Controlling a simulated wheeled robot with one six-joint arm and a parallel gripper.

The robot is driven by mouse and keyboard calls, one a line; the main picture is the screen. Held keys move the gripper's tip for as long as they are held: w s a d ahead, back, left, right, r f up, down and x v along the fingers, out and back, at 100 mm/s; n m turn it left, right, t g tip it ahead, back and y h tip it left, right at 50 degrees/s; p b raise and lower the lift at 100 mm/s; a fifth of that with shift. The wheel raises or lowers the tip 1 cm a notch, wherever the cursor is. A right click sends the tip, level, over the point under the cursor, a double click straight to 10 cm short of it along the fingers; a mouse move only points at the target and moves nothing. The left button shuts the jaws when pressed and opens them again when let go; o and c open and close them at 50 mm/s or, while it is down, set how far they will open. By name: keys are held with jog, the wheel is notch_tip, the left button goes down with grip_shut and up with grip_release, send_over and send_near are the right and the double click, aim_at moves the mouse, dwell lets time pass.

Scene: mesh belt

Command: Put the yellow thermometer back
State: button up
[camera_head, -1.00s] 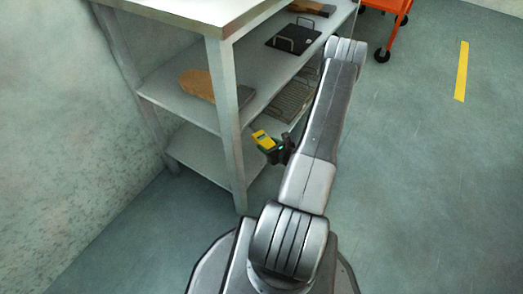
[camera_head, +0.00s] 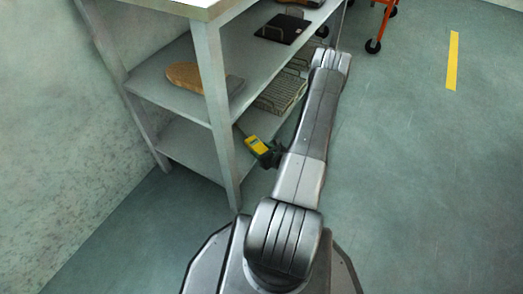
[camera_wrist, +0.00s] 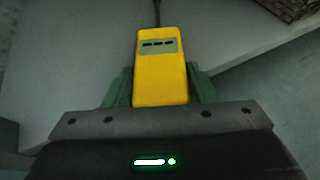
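The yellow thermometer (camera_head: 257,145) is in my gripper (camera_head: 266,152), beside the right front leg of the shelf unit in the head view. In the wrist view the thermometer (camera_wrist: 160,70) shows a small grey display with dark marks and a dark thin probe pointing away. The green fingers of my gripper (camera_wrist: 160,92) press on both its sides. A pale surface lies beyond it in the wrist view. The shelf unit (camera_head: 205,75) has a middle shelf (camera_head: 225,62) and a lower shelf (camera_head: 185,148). How far the thermometer is from the lower shelf is hard to tell.
A brown wooden paddle (camera_head: 186,75) and a black board (camera_head: 283,28) lie on the middle shelf. A wire rack (camera_head: 280,92) lies lower, towards the back. An orange cart (camera_head: 378,25) stands at the top right.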

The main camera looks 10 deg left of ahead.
jog(key=o, duration=0.3)
jog(key=shift+o, duration=0.2)
jog(key=shift+r, duration=0.1)
jog(key=shift+r+p, duration=0.2)
jog(key=shift+p, duration=0.15)
jog(key=p+v, duration=0.2)
jog(key=v, duration=1)
jog(key=shift+p, duration=0.35)
